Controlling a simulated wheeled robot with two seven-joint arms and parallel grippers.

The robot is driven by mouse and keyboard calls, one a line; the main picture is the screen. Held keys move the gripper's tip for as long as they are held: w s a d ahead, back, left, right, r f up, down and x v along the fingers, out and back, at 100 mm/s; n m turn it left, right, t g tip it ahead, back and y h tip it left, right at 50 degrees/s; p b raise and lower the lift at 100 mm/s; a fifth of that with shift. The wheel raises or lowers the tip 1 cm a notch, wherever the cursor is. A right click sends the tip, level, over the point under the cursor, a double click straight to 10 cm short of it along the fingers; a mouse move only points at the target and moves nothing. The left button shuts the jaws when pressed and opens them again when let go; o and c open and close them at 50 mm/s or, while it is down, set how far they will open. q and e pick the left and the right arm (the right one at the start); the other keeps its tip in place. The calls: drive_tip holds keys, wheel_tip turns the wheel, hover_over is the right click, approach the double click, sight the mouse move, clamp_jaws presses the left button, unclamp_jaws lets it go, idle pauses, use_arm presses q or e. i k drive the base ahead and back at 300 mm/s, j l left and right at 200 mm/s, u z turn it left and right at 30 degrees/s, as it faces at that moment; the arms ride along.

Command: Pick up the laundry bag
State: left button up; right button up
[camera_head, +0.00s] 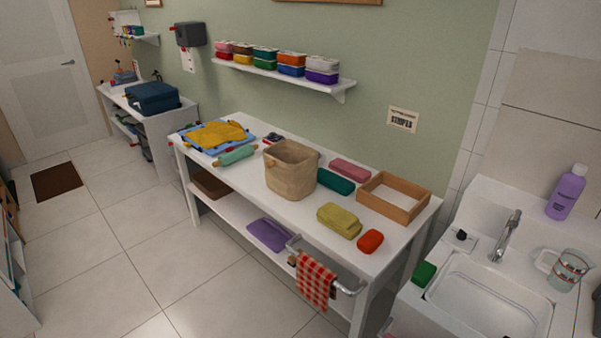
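A tan woven bag (291,170), which looks like the laundry bag, stands upright and open-topped on the middle of the white table (266,205). Its inside is mostly hidden from this angle. Neither of my grippers shows in the head view, so nothing is seen touching the bag.
Around the bag lie a teal roll (237,155), a green bundle (336,181), a yellow-green bundle (339,220) and a wooden tray (392,197). A checked towel (315,281) hangs on the front rail. A sink (488,303) stands at right.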

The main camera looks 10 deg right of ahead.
sight(293, 178)
drive_tip(key=i+j+z, duration=0.1)
drive_tip(key=z, duration=0.3)
drive_tip(key=i+j+z, duration=0.15)
drive_tip(key=z, duration=0.2)
drive_tip(key=i+j+z, duration=0.1)
drive_tip(key=z, duration=0.3)
